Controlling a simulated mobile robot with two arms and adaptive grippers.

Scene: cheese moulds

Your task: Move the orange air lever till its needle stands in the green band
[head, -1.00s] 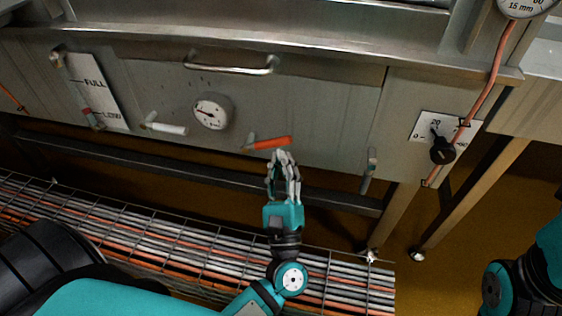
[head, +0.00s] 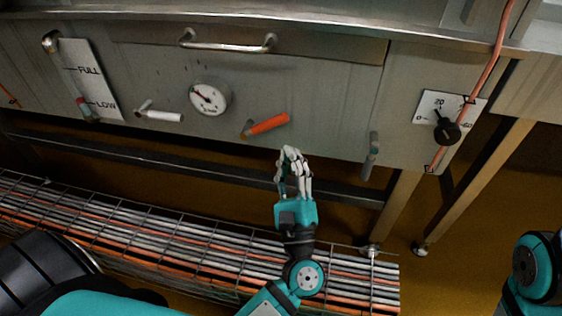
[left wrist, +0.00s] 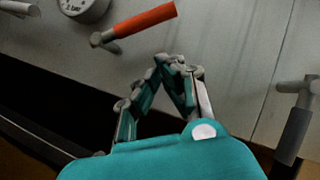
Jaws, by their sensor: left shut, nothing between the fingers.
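The orange air lever (head: 267,124) sits on the steel front panel, its free end tilted up to the right. It also shows in the left wrist view (left wrist: 145,20). The round white gauge (head: 209,97) is up and left of it; its dark needle points to the upper left, and the green band is too small to make out. My left gripper (head: 292,152) is shut and empty, just below the lever's free end and apart from it. In the left wrist view its closed fingertips (left wrist: 172,62) are below the lever. My right gripper is out of view.
A white lever (head: 160,115) is left of the gauge and a grey lever (head: 370,156) is to the right. A black knob (head: 446,131) with a scale plate is further right. A metal handle (head: 228,46) is above. A wire cable tray (head: 190,230) runs below.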

